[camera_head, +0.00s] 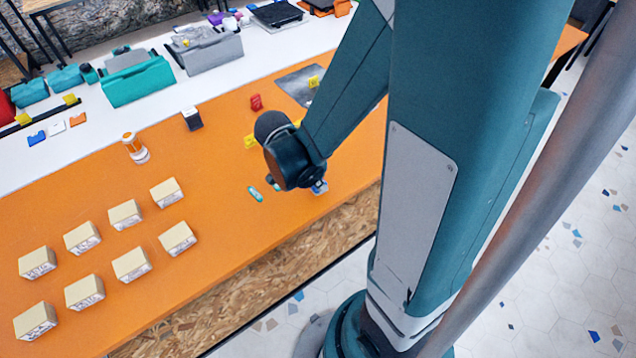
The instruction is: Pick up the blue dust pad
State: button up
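My gripper (290,172) points down over the orange table top, near its front edge. The wrist hides its fingers, so I cannot see whether they are open or shut. A small blue and grey thing (320,188) shows just right of and below the wrist, partly covered by it. It may be the blue dust pad, but I cannot tell its full shape or whether my gripper touches it. A small teal piece (255,194) lies on the table just left of the gripper, apart from it.
Several cream boxes (125,215) stand in two rows at left. An orange and white bottle (135,148), a dark box (192,119) and a red item (256,102) stand farther back. A grey mat (291,84) lies behind my arm.

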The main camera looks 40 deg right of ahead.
notch_tip(320, 180, up, 10)
jog(key=p, duration=0.3)
dwell(0.5)
jog(key=shift+d, duration=0.1)
dwell(0.6)
